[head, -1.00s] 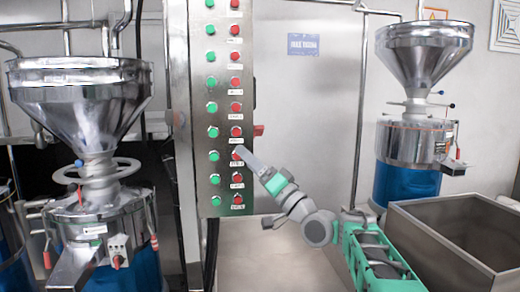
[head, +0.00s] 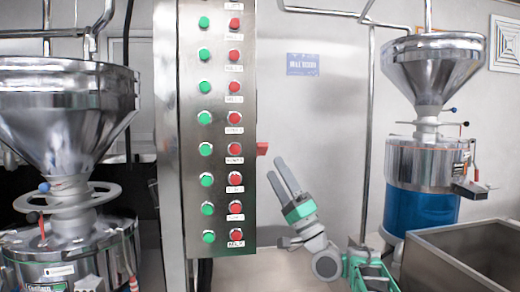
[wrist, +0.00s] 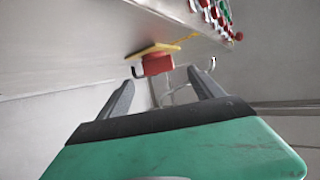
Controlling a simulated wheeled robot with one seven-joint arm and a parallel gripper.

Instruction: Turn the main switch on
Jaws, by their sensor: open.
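A red switch (head: 262,148) sticks out from the right side of the tall metal button panel (head: 168,130) in the head view. In the wrist view, the red switch (wrist: 157,65) sits on a yellow plate (wrist: 152,50) on the panel's side face. My gripper (head: 275,166) is open and empty, just right of the panel and a little below the switch in the head view, fingers pointing up. In the wrist view, my gripper (wrist: 161,77) has its two fingers on either side of the switch's line, with the switch beyond the tips. No contact shows.
Green and red buttons line the panel's front, including a red one (head: 236,149). A steel grinder with a funnel (head: 65,110) stands left; another (head: 430,75) stands right. A metal bin (head: 480,250) is at lower right. Open space lies right of the panel.

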